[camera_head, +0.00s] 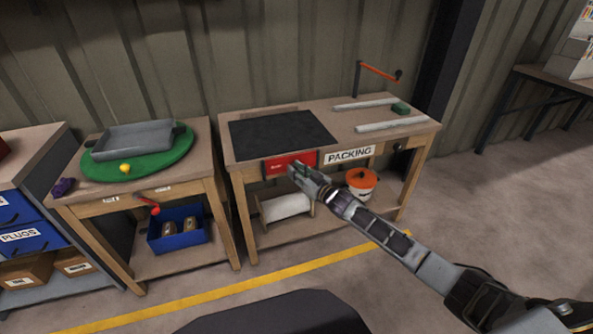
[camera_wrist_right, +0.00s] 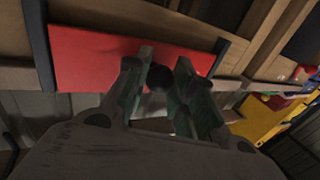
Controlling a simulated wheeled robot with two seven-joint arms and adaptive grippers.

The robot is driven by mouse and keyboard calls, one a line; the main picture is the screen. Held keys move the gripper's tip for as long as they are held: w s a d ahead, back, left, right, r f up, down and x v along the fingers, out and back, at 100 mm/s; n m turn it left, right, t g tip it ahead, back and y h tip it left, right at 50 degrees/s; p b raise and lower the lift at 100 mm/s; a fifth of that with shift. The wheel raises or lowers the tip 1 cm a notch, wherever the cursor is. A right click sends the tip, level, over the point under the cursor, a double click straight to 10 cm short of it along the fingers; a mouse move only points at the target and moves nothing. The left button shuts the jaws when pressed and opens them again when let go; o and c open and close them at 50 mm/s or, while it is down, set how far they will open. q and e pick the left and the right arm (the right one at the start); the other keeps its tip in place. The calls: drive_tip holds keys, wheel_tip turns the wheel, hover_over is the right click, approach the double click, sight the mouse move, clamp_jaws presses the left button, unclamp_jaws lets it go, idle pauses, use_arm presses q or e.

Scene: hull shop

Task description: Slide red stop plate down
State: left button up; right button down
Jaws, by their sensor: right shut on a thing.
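The red stop plate (camera_head: 279,165) sits on the front of the packing table, under the black mat. In the right wrist view the plate (camera_wrist_right: 90,62) lies between two dark side guides. My right gripper (camera_head: 298,171) is at the plate's right part and hides some of it. In the right wrist view my right gripper (camera_wrist_right: 160,80) has its fingers on both sides of a small dark round knob (camera_wrist_right: 159,77) in front of the plate, and is shut on it. My left gripper is not in view.
The packing table (camera_head: 227,130) carries a black mat (camera_head: 282,132), pale rails and a crank with an orange handle (camera_head: 380,72). An orange-lidded bucket (camera_head: 361,184) and a white roll (camera_head: 285,206) are below. A side table (camera_head: 85,205) holds a grey tray (camera_head: 136,139). The floor in front is clear.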

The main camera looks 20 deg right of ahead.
drive_tip(key=shift+s+f, duration=0.1)
drive_tip(key=shift+f, duration=0.25)
drive_tip(key=c, duration=1.2)
unclamp_jaws()
drive_tip(key=shift+r, duration=0.1)
drive_tip(key=shift+v, duration=5.95)
